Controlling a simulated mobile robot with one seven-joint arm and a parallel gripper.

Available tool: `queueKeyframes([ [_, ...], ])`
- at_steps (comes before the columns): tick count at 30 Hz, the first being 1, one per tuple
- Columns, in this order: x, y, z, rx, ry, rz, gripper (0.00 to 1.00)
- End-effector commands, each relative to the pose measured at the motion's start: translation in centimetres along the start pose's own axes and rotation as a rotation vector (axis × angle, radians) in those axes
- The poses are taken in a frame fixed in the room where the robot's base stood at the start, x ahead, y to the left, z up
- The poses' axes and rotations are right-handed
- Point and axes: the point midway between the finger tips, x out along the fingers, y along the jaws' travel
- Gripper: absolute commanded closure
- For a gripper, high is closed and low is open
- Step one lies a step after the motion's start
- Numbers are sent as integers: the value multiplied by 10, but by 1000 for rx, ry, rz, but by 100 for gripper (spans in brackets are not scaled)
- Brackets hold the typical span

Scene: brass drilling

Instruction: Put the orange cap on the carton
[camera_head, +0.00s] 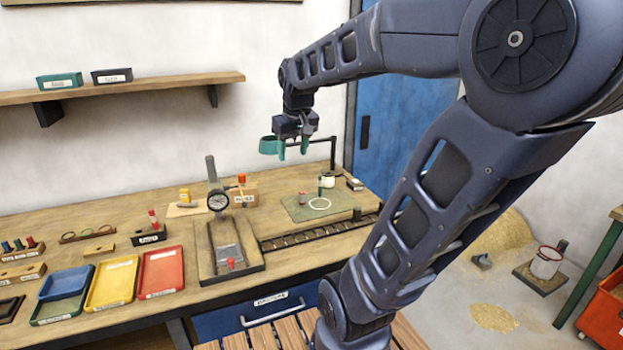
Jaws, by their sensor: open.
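My gripper (293,148) hangs open above the back of the bench, its green fingertips pointing down with nothing seen between them. A brown box with a white label (244,197), which looks like the carton, stands on the bench below and left of my gripper. A small orange-red piece (241,178) shows upright at the box's top; I cannot tell whether it is the cap, or whether it rests on the box or stands in front of it. A small yellow-orange item (184,195) sits on a light board to the left. It is too small to make out.
A gauge on a post (217,200) rises from a dark-based fixture left of the box. A green mat (330,209) with a pale ring lies to the right. Coloured trays (161,272) fill the front left.

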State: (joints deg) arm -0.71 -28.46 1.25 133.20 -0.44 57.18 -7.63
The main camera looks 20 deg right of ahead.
Motion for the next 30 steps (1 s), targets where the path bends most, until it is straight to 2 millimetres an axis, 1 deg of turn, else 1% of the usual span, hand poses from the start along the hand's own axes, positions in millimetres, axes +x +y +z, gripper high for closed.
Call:
queueKeyframes([
  [1,-2,-1,17,22,14,2,50],
  [6,1,-3,64,96,50,4,50],
  [9,5,-5,85,130,67,4,50],
  [12,8,-6,99,154,78,3,50],
  [17,11,-7,109,170,84,2,50],
  [30,10,-7,109,170,85,2,50],
])
